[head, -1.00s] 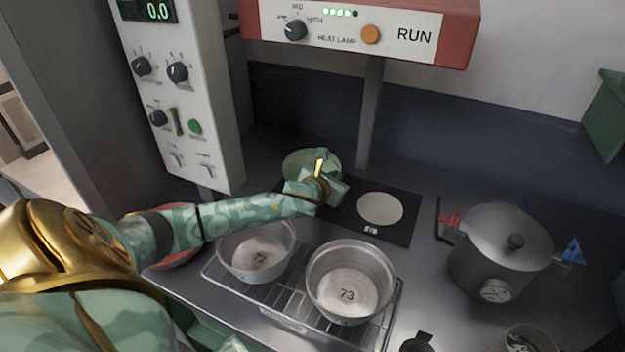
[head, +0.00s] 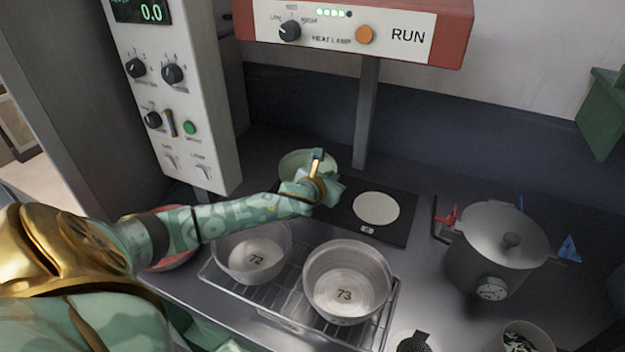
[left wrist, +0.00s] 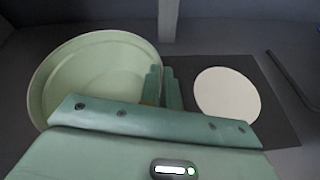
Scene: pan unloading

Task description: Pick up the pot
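A grey lidded pot (head: 492,262) stands on the counter at the right in the head view, with a dial on its front, a red grip at its left and a blue one at its right. A pale green round pan (head: 300,163) sits at the back left of the dark hob; it also shows in the left wrist view (left wrist: 95,75). My left gripper (head: 318,178) is at the pan's right edge. In the left wrist view its fingers (left wrist: 163,88) are close together beside the rim. Whether a handle is between them is hidden. My right gripper is out of view.
Two metal bowls, marked 72 (head: 256,262) and 73 (head: 345,293), stand on a wire rack (head: 290,322) in front. A bare pale hob disc (head: 376,209) lies right of the pan. A heat lamp post (head: 366,115) rises behind. A cup (head: 525,338) stands at the lower right.

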